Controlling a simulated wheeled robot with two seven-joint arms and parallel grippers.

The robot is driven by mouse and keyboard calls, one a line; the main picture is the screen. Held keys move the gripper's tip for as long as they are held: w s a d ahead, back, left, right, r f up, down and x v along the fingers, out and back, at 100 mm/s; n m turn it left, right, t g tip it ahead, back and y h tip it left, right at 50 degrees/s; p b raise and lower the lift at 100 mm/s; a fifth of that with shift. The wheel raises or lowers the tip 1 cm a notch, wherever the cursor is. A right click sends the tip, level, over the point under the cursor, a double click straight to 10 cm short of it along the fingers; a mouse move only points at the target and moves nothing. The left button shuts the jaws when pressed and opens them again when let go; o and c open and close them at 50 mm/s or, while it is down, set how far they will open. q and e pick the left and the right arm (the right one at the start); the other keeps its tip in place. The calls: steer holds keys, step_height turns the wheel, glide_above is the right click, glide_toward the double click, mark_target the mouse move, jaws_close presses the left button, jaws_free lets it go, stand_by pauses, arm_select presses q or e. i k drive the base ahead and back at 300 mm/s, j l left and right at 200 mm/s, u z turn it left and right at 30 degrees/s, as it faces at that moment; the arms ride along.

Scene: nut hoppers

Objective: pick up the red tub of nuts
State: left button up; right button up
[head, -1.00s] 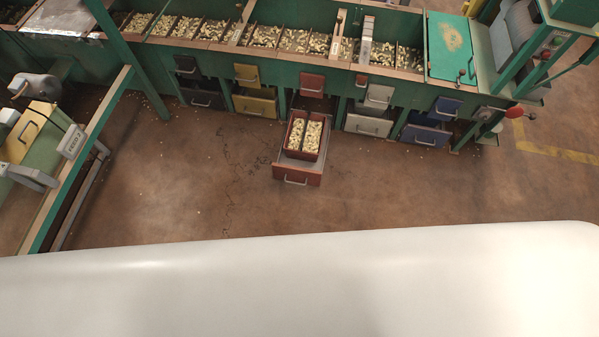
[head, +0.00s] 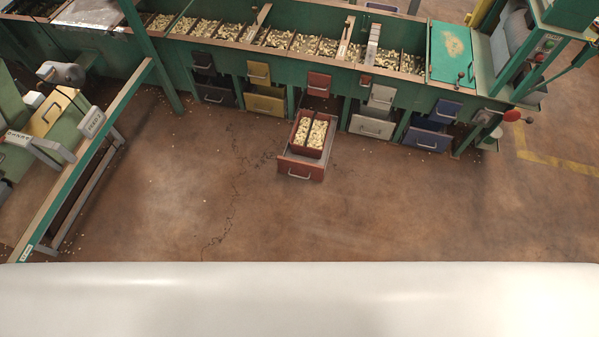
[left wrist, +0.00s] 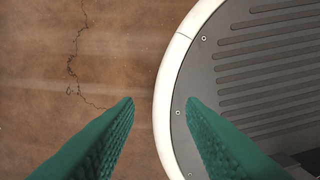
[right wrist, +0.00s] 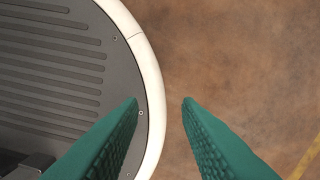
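The red tub of nuts (head: 296,139) sits in a pulled-out red drawer (head: 300,171) low in front of the green hopper machine. The tub has a divider along its middle, with pale nuts on both sides. My left gripper (left wrist: 158,102) shows only in the left wrist view, open and empty, above the floor and my own round base. My right gripper (right wrist: 160,102) shows only in the right wrist view, also open and empty, above my base and bare floor. Neither gripper is near the tub, and neither shows in the head view.
The green hopper machine (head: 222,62) runs along the back, with yellow (head: 264,104), grey (head: 371,127) and blue (head: 427,138) drawers beside the red one. A green-framed conveyor (head: 98,150) stands at the left. The brown floor (head: 390,215) before the drawer is clear.

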mark_target(301, 151)
steer(key=i+j+z, duration=0.25)
steer(key=z, duration=0.25)
steer(key=i+j+z, duration=0.3)
steer(key=j+z, duration=0.2)
steer(key=l, duration=0.1)
